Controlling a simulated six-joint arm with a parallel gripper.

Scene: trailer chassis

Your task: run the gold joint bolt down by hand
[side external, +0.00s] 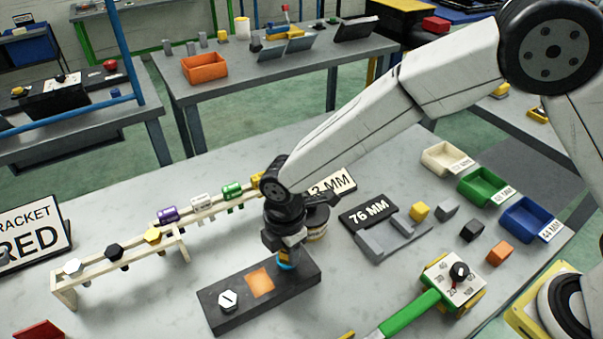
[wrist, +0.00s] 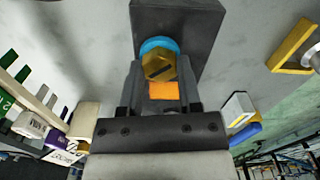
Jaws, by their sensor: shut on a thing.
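The gold joint bolt (wrist: 157,66) shows its hex head in the wrist view, above a blue ring (wrist: 160,44) on the dark plate (wrist: 185,18). My gripper (wrist: 159,72) is shut on the bolt head, one finger on each side. In the side external view my gripper (side external: 287,250) points down over the right end of the dark plate (side external: 283,292). A blue ring (side external: 287,266) shows just under the fingers there; the bolt is hidden. A silver bolt (side external: 228,300) stands at the plate's left end, with an orange patch (side external: 260,281) between. How deep the gold bolt sits cannot be told.
A wooden rack (side external: 95,272) with several bolts and a second rack with coloured cylinders (side external: 232,190) stand to the left. A grey fixture (side external: 385,241) by the 76 MM sign and a green-handled tool (side external: 410,312) lie to the right. Coloured bins (side external: 483,188) stand beyond.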

